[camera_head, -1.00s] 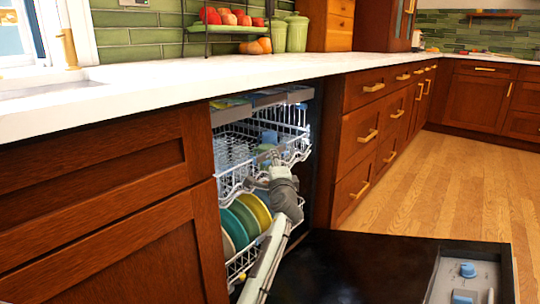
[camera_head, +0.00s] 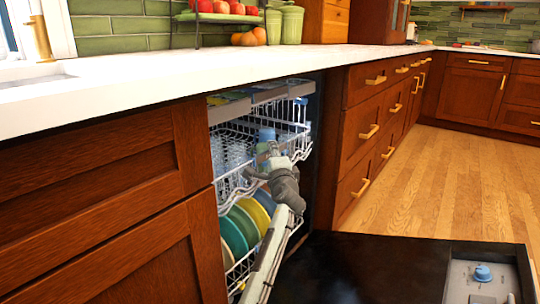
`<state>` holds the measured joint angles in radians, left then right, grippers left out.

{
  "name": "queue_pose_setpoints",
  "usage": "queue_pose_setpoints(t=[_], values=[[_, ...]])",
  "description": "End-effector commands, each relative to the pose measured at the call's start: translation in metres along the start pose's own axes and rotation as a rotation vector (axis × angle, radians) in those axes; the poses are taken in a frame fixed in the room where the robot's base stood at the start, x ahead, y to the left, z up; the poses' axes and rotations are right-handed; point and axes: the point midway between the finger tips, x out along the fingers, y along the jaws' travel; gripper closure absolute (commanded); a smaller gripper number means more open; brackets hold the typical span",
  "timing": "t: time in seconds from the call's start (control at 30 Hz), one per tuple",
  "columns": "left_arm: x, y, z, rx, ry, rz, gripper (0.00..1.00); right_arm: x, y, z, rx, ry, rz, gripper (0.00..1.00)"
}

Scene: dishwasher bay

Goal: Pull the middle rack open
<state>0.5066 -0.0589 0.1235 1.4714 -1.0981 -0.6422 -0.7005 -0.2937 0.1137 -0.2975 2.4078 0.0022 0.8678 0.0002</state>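The open dishwasher holds a white wire middle rack (camera_head: 301,146) with clear glasses (camera_head: 234,153) and a blue cup (camera_head: 266,136). An arm rises from the bottom edge, left of the picture's middle and leaning right; I take it to be my left. My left gripper (camera_head: 268,157) is at the front of the middle rack, overlapping its wires. Its fingers are small and blend with the rack, so I cannot tell whether they grip it. My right gripper is not in view.
Above is a shallow top tray (camera_head: 285,92). Below, the lower rack (camera_head: 236,277) holds several coloured plates (camera_head: 243,223). The black dishwasher door (camera_head: 350,270) lies open in front. Drawers (camera_head: 369,130) flank the bay on the right, with clear floor (camera_head: 455,190) beyond.

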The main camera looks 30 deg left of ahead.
Motion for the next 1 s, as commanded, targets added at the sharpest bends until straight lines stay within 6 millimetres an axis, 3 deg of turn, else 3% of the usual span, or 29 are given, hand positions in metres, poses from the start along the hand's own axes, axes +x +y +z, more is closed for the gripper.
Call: queue_pose_setpoints(t=[0.17, 0.5, 1.0], values=[[-0.0001, -0.0001, -0.0002, 0.0, 0.0, 0.0, 0.6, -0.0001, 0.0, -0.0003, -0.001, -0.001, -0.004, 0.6], [-0.0001, 0.0001, -0.0001, 0.0, 0.0, 0.0, 1.0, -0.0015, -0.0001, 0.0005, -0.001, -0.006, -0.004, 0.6], [0.001, -0.0001, 0.0009, 0.0, 0.0, 0.001, 1.0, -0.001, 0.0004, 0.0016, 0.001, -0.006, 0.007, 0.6]])
